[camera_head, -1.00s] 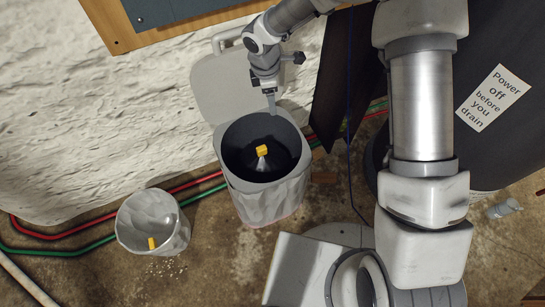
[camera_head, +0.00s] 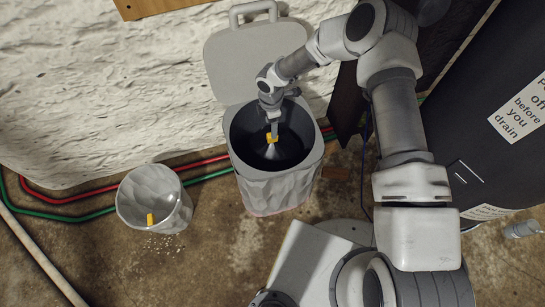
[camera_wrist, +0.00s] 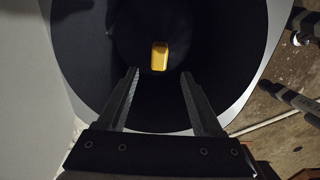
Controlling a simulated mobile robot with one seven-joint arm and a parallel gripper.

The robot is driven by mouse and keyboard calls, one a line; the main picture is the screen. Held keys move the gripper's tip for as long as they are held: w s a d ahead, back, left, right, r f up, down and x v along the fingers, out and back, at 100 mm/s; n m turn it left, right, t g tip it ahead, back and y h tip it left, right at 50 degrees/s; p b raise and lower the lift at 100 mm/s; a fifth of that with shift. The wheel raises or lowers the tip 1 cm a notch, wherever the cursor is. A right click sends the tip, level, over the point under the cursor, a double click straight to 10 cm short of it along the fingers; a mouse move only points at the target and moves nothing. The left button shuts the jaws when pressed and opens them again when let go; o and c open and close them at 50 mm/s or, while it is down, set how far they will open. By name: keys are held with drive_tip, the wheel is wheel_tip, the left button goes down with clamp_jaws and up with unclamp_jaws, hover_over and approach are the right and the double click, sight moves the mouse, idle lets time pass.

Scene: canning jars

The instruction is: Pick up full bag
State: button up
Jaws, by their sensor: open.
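The full bag (camera_head: 270,153) sits inside the large white bin (camera_head: 268,190). My gripper (camera_head: 273,129) points down into the bin's mouth, close above the yellow piece in the head view. In the wrist view my gripper (camera_wrist: 159,75) is open and empty. The exact gap in depth to the bag is hard to tell.
The bin's lid (camera_head: 250,55) stands open against the rough white wall. A smaller white bin (camera_head: 154,197) with a yellow piece stands at left, with pale bits on the floor beside it. Red and green hoses (camera_head: 75,200) run along the wall. A dark tank (camera_head: 495,130) stands at right.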

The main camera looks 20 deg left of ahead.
sight(272, 151)
drive_tip(key=f+b, duration=0.1)
drive_tip(key=f, duration=0.2)
drive_tip(key=f+b, duration=0.1)
drive_tip(key=f, duration=0.3)
drive_tip(key=shift+w+d+f, duration=0.1)
drive_tip(key=shift+w+f, duration=0.1)
drive_tip(key=shift+f, duration=0.05)
clamp_jaws()
drive_tip(key=shift+r, duration=0.1)
idle(1.1)
